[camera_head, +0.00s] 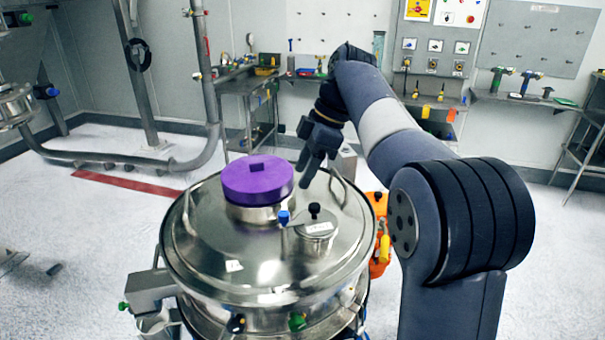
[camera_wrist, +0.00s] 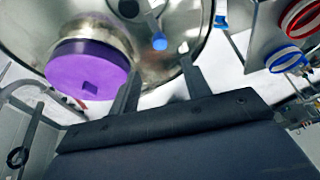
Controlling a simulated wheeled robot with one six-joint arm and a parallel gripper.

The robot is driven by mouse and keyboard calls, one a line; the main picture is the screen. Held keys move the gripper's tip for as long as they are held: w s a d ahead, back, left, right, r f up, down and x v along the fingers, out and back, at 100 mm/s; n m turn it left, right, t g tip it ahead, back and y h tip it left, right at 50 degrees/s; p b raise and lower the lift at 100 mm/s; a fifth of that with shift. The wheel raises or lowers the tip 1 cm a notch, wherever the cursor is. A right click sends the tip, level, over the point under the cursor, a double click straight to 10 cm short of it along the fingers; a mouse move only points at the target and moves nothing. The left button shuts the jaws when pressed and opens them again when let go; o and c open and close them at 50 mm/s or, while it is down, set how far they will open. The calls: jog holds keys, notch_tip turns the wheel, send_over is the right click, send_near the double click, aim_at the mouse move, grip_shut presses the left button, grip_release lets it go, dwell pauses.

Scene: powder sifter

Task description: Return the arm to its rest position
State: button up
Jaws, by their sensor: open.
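My gripper (camera_head: 316,163) is above the far edge of the round metal sifter lid (camera_head: 255,262), behind and to the right of the purple cap. It looks empty. In the wrist view its two fingers (camera_wrist: 158,80) stand apart, with lid and pale floor showing between and beyond them. My arm reaches forward from the right side of the head view and bends down at the wrist.
A small lidded port with a black knob (camera_head: 315,212) and a blue knob (camera_head: 284,217) stand on the sifter lid. An orange part (camera_head: 380,235) is beside the sifter. Benches with tools (camera_head: 520,97) line the back wall. Open floor lies to the left.

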aim_at(284, 213)
jog(key=shift+f, duration=0.1)
jog(key=x, duration=1)
jog(key=shift+a+f+p, duration=0.25)
jog(key=shift+f+p, duration=0.05)
jog(key=shift+p, duration=0.05)
jog(key=shift+r, duration=0.1)
